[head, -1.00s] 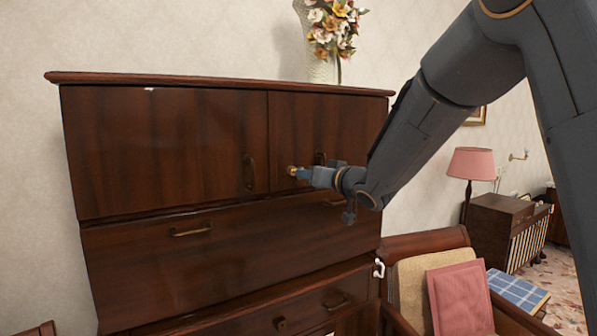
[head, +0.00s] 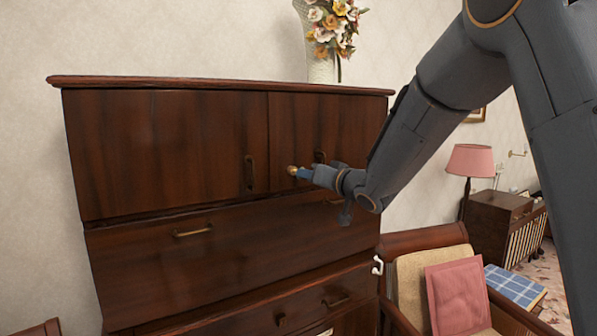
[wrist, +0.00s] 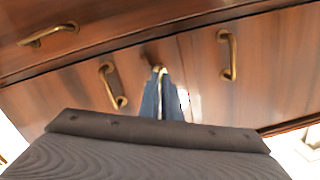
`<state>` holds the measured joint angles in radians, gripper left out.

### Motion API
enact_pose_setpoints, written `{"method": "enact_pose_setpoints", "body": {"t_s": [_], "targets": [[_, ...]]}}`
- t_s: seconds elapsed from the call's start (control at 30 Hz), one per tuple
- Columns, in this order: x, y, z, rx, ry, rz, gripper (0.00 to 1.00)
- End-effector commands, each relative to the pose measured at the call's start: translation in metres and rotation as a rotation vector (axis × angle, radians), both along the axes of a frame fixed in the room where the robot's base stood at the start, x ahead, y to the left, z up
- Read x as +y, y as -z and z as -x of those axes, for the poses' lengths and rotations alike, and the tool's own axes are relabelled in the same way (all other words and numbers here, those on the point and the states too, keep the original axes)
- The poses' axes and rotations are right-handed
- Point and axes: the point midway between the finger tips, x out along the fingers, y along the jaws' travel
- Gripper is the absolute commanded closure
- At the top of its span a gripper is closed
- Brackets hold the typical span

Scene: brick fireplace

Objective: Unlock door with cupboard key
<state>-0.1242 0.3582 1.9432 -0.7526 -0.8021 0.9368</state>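The cupboard (head: 170,150) is dark reddish-brown wood with two upper doors, both shut. My gripper (head: 299,173) is at the right door (head: 290,120), near its left edge and left of its handle (head: 320,158). The blue fingers (wrist: 163,100) look shut on a small brass key (wrist: 160,70), which also shows at the fingertips in the head view (head: 292,170). The key's tip points at the door front by a dark lock spot. The fingers hide most of the key, and I cannot tell how deep it sits.
The left door has its own brass handle (head: 249,172). A drawer with a brass handle (head: 193,231) lies below the doors. A vase of flowers (head: 322,60) stands on top. An armchair with a pink cushion (head: 457,297) is close at the lower right.

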Motion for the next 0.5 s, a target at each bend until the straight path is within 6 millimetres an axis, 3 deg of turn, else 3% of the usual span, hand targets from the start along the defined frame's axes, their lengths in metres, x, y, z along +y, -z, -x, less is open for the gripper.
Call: {"method": "enact_pose_setpoints", "body": {"t_s": [0.5], "targets": [[-0.0004, 0.0006, -0.0004, 0.073, 0.0, -0.108, 1.0]]}}
